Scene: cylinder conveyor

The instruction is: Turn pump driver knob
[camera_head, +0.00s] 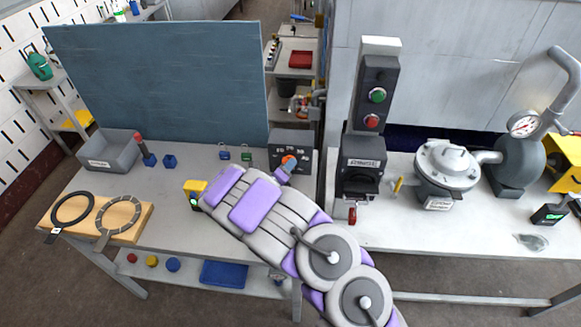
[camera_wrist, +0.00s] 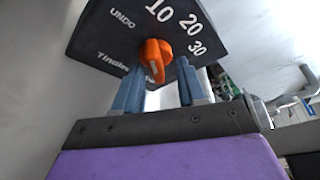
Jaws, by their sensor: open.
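A dark dial box (camera_head: 290,140) stands at the back of the left table, with an orange knob (camera_head: 288,161) on its face. The wrist view shows the knob (camera_wrist: 155,58) close up, on a dark panel (camera_wrist: 105,35) marked UNDO, 10, 20 and 30. My gripper (camera_wrist: 158,84) is open, with its blue fingers on either side just below the knob; contact cannot be told. In the head view my gripper (camera_head: 284,174) is small beside the dial box and partly hides it. No readable label names the pump driver.
A black control box (camera_head: 360,178) with green (camera_head: 377,95) and red (camera_head: 371,121) buttons stands right of the dial box. A grey pump housing (camera_head: 447,170) and a gauge (camera_head: 523,124) are farther right. Small blue and green padlocks (camera_head: 246,153) lie left of the dial box.

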